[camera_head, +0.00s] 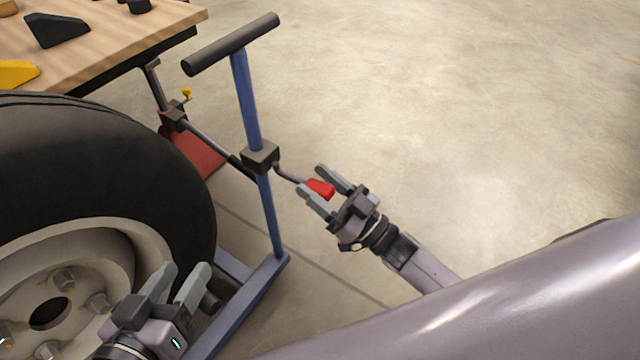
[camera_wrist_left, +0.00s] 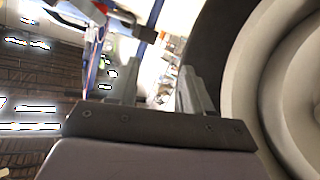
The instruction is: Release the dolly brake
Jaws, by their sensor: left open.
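The dolly has a blue upright post (camera_head: 246,100) with a black crossbar handle (camera_head: 232,44) on top. A dark block (camera_head: 260,156) is fixed to the post. From it a thin bent brake lever runs right to a red tip (camera_head: 320,188). My right gripper (camera_head: 318,186) is at this tip, its fingers apart on either side of it; contact is unclear. My left gripper (camera_head: 176,276) is open and empty, low beside the wheel and the dolly's blue base frame. In the left wrist view, its spread fingers (camera_wrist_left: 155,85) show with nothing between them.
A large tyre (camera_head: 190,175) with a pale rim stands at the left; it also shows in the left wrist view (camera_wrist_left: 240,40). A wooden table (camera_head: 105,50) with several blocks is behind it. A red plate (camera_head: 195,155) lies beneath. Floor at the right is clear.

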